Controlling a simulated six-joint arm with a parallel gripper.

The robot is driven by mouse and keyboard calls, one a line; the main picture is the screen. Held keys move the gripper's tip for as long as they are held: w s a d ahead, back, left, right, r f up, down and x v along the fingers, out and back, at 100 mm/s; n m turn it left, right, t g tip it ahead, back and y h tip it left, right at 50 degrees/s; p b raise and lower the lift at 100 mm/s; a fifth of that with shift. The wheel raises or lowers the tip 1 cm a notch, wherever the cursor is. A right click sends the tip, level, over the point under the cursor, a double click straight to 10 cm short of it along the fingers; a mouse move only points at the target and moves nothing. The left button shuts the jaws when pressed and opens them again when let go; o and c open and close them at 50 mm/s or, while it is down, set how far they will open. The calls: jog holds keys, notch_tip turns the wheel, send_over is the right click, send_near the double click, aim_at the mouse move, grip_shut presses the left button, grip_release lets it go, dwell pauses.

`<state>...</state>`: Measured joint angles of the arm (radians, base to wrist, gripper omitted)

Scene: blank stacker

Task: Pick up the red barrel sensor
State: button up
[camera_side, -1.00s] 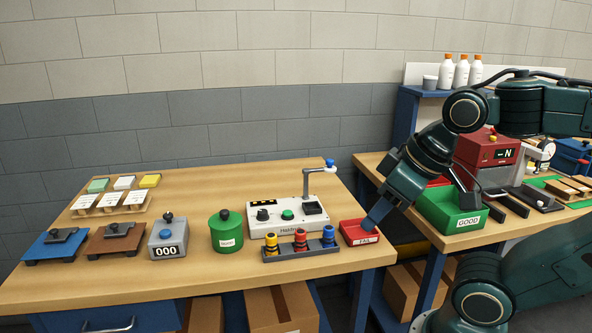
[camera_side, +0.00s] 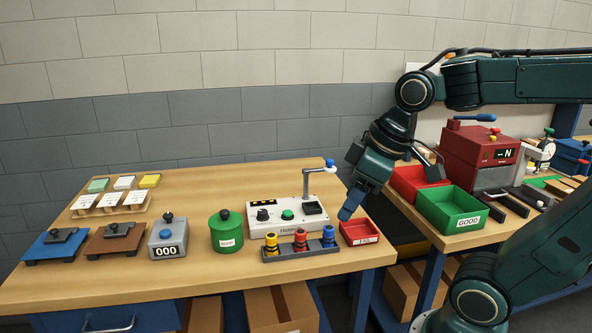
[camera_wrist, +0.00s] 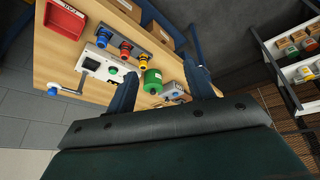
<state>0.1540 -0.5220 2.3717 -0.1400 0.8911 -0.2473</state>
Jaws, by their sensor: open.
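The red barrel sensor (camera_side: 300,240) stands upright in the middle slot of a dark grey rack (camera_side: 275,255), between a yellow one (camera_side: 271,244) and a blue one (camera_side: 328,237). In the wrist view the red sensor (camera_wrist: 125,50) shows above and left of the fingers. My gripper (camera_wrist: 163,75) is open and empty. In the side view my gripper (camera_side: 393,190) hangs in the air, to the right of and above the rack, clear of the sensors.
A red FAIL tray (camera_side: 360,232) sits right of the rack. Behind the rack is a white tester (camera_side: 290,216) with a raised lever arm. A green canister (camera_side: 225,231) stands left. Green GOOD bin (camera_side: 452,207) and red bin (camera_side: 418,182) are on the right table.

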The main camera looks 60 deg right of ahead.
jog(key=w+d+f+n+g+y, duration=0.1)
jog(key=w+d+f+n, duration=0.1)
jog(key=w+d+n, duration=0.5)
jog(key=n+y, duration=0.1)
jog(key=y, duration=0.1)
send_near(301, 231)
jog(key=shift+g, duration=0.4)
jog(key=shift+w+x, duration=0.2)
jog(key=shift+x, duration=1.2)
jog(key=shift+w+x, duration=0.15)
jog(key=shift+x, duration=1.2)
jog(key=shift+x, duration=2.5)
jog(key=shift+d, duration=0.1)
jog(key=c, duration=1.1)
